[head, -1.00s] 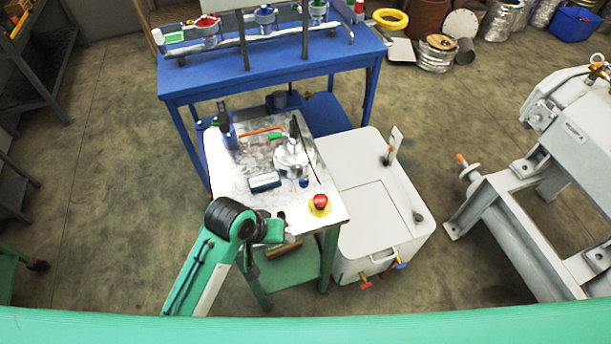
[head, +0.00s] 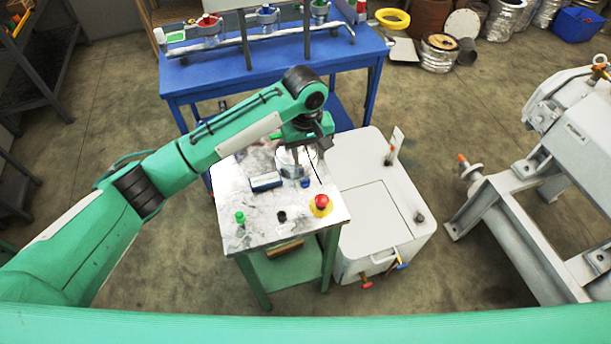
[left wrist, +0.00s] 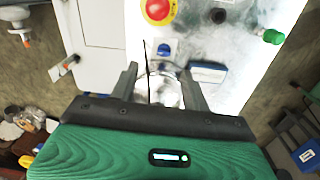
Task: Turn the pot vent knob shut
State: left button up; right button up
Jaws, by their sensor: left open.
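The silver pot (head: 293,167) stands on the small metal-topped table, partly hidden under my left gripper (head: 308,146) in the head view. In the left wrist view the pot (left wrist: 165,92) shows between the two spread fingers of my left gripper (left wrist: 160,70). The gripper is open; I cannot tell whether it touches the pot. A small blue knob (head: 305,181) is at the pot's near side and also shows in the left wrist view (left wrist: 163,48). I cannot tell whether it is the vent knob or how it is turned. My right gripper is out of view.
The small table (head: 262,232) carries a blue-and-white box (head: 265,181), a green knob (head: 240,217), a black knob (head: 282,216) and a red emergency button (head: 321,202). A white cabinet (head: 375,225) stands at its right. A blue bench (head: 225,78) with pipework is behind.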

aim_at(305, 179)
pick_arm(q)
jog(key=shift+n+y, duration=0.3)
jog(key=shift+n, duration=0.1)
jog(key=f, duration=0.4)
jog(key=w+f+p, duration=0.1)
jog(key=f, duration=0.3)
jog(key=a+f+p, duration=0.1)
jog(key=f, duration=0.3)
jog(key=shift+w+f, duration=0.2)
jog(key=shift+w, duration=0.1)
jog(key=c, duration=1)
